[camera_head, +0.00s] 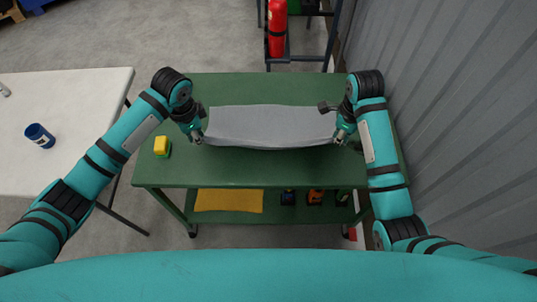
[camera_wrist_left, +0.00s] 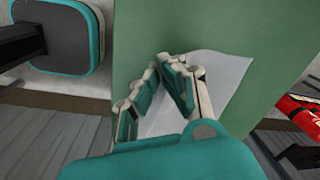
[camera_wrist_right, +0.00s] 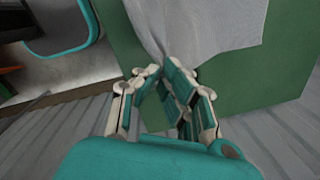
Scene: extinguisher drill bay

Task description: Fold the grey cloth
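The grey cloth (camera_head: 268,124) spans the middle of the green cart top, its near edge sagging between my two grippers with a dark shadow under it. My left gripper (camera_head: 197,139) is at its near left corner. In the left wrist view the fingertips (camera_wrist_left: 165,62) come together on the cloth (camera_wrist_left: 222,78). My right gripper (camera_head: 339,138) is at the near right corner. In the right wrist view the fingertips (camera_wrist_right: 163,68) pinch gathered cloth (camera_wrist_right: 210,28). The near edge looks raised slightly off the top; the pinched corners are partly hidden by the fingers.
A yellow and green block (camera_head: 162,146) sits on the cart top (camera_head: 250,170) left of the cloth. A white table (camera_head: 70,105) with a blue cup (camera_head: 40,135) stands left. A corrugated wall (camera_head: 450,100) is close on the right. A red extinguisher (camera_head: 277,28) stands behind.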

